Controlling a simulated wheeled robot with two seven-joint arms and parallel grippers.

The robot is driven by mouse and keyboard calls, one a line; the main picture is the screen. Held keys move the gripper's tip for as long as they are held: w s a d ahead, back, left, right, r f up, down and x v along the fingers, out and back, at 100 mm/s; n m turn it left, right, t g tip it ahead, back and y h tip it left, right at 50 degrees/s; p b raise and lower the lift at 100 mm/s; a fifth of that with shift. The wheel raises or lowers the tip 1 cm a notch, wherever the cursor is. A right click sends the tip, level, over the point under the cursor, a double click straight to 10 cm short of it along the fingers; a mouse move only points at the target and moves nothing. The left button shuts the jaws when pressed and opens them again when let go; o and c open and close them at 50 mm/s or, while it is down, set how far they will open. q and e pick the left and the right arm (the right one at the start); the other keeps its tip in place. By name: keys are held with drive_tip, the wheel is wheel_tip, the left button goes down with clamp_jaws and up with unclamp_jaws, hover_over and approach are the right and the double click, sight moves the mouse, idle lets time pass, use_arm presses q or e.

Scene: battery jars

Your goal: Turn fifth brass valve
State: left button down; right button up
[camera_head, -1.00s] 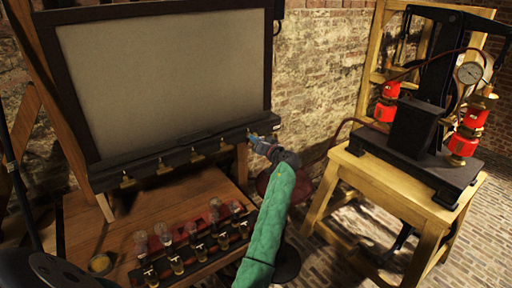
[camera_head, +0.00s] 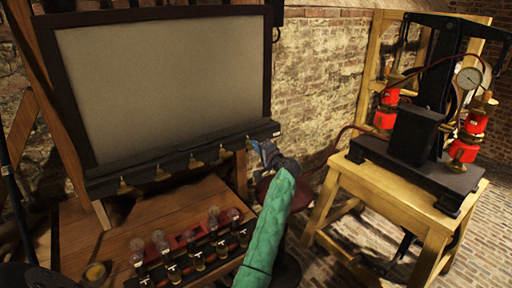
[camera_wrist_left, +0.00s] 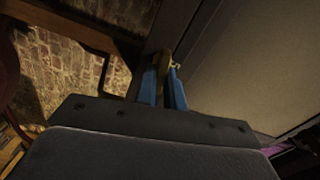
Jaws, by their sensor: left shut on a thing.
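A dark rail (camera_head: 105,183) runs under the big pale panel, with a row of small brass valves along its lower edge. The first valve (camera_head: 125,187) is at the left end, the fourth valve (camera_head: 223,153) is nearer the right. My left gripper (camera_head: 256,147), with blue fingers and a green-sleeved arm, is at the rail's right end. It is shut on the fifth brass valve (camera_head: 248,144), which is partly hidden by the fingers. In the left wrist view the blue fingers (camera_wrist_left: 164,78) sit on both sides of the brass valve (camera_wrist_left: 165,66). My right gripper is not in view.
Several glass jars (camera_head: 160,240) stand in a dark rack on the wooden table (camera_head: 80,235) below the rail. A wooden stand (camera_head: 390,195) with a black press and red cylinders is at the right.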

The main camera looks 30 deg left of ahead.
use_arm(q)
drive_tip(key=shift+m+p, duration=0.3)
drive_tip(key=shift+m, duration=0.9)
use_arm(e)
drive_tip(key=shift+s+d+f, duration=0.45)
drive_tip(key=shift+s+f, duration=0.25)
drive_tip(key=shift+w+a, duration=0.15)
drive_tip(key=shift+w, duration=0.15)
use_arm(q)
drive_tip(key=c, duration=1.5)
unclamp_jaws()
drive_tip(key=shift+f, duration=0.1)
drive_tip(key=shift+d, duration=0.1)
